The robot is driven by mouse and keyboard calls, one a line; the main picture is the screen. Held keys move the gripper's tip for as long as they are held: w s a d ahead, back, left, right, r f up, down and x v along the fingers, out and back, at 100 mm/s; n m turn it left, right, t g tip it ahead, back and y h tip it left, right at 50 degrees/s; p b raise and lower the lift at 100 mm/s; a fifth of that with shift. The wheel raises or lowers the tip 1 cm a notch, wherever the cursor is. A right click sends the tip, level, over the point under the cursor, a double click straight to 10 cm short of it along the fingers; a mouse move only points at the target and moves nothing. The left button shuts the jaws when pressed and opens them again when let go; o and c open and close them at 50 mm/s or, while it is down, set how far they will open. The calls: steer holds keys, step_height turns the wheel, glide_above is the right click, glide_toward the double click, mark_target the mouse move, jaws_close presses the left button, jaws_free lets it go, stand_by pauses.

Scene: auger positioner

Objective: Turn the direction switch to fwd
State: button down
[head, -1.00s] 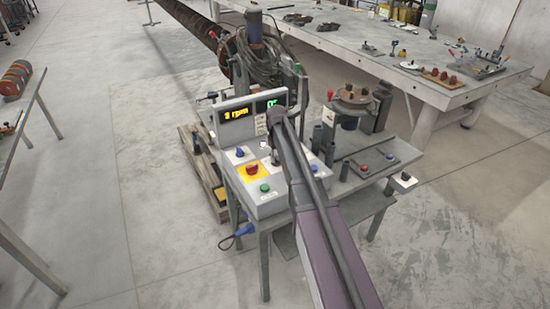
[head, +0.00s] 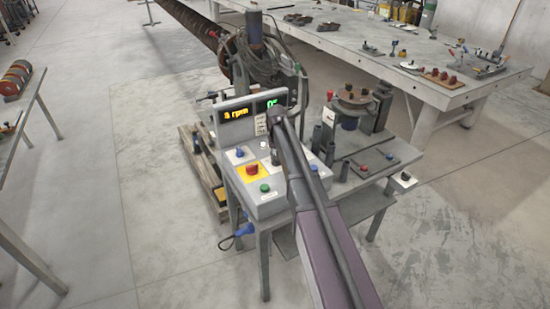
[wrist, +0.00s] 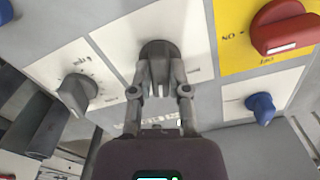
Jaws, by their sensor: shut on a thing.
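In the wrist view, my gripper (wrist: 159,75) is shut on a dark knob (wrist: 157,48) on a white plate of the control panel. This knob appears to be the direction switch; the lettering on its plate is too blurred or covered to read. The fingers hide part of the knob, so its setting cannot be told.
A grey dial knob (wrist: 76,95) sits close left of my gripper in the wrist view. A red switch (wrist: 285,27) on yellow and a blue knob (wrist: 261,107) are at right. The orange rpm display (head: 236,114) reads about 3 rpm. A large workbench (head: 400,65) stands behind.

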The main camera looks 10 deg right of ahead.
steer(key=m, duration=0.5)
steer(key=shift+s, duration=0.1)
stand_by(0.4)
steer(key=c, duration=0.6)
jaws_free()
steer(key=shift+r, duration=0.15)
